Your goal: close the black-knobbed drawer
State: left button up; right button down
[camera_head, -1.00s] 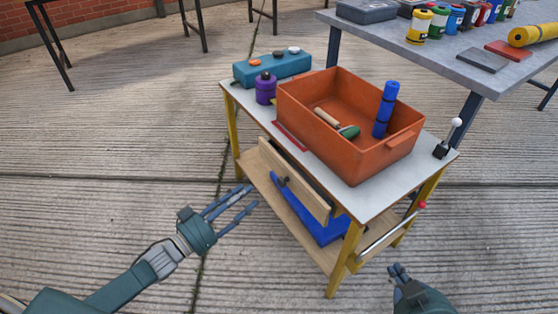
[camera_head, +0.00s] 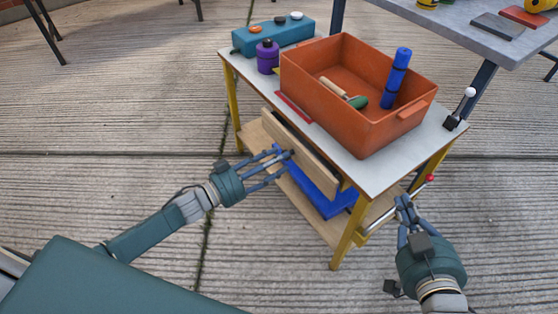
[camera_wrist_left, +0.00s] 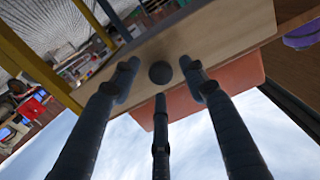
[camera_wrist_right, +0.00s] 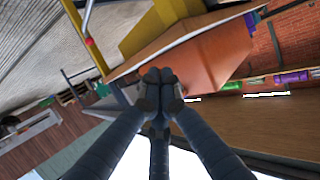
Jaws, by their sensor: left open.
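The drawer's pale wooden front (camera_head: 312,168) stands a little out from under the white top of the yellow-legged workbench. Its black knob (camera_head: 288,154) is on the outer face, and shows in the left wrist view as a dark round knob (camera_wrist_left: 160,72). My left gripper (camera_head: 283,163) is open, its fingers spread around the knob and pointing at the drawer front. I cannot tell whether they touch it. My right gripper (camera_head: 406,208) is at the right end of the bench, with its fingertips together and nothing seen between them, as in the right wrist view (camera_wrist_right: 160,85).
An orange bin (camera_head: 335,110) with a green-headed tool and a blue roll stands on the bench. A blue object (camera_head: 325,198) lies on the lower shelf. A red-tipped lever (camera_head: 430,179) sticks out at the bench's right end.

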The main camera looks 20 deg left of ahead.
aim_at(290, 151)
pick_arm(q)
jog(key=shift+w+d, duration=0.35)
jog(key=shift+w, duration=0.1)
pick_arm(e)
jog(key=shift+w+a+r+t, duration=0.15)
jog(key=shift+w+r+t, duration=0.15)
jog(key=shift+r, duration=0.35)
jog(key=shift+s, duration=0.1)
pick_arm(q)
grip_shut()
jog(key=x, duration=0.3)
jog(key=shift+w+d, duration=0.25)
jog(key=shift+w, duration=0.1)
pick_arm(e)
jog(key=shift+a+r+t+y, duration=0.2)
jog(key=shift+r+t+y, duration=0.1)
jog(key=shift+r, duration=0.35)
pick_arm(q)
jog(key=shift+c, duration=0.6)
grip_release()
jog(key=shift+o, duration=0.6)
jog(key=shift+d+f, duration=0.1)
pick_arm(e)
jog(key=shift+w+d+f, duration=0.1)
jog(key=shift+w, duration=0.1)
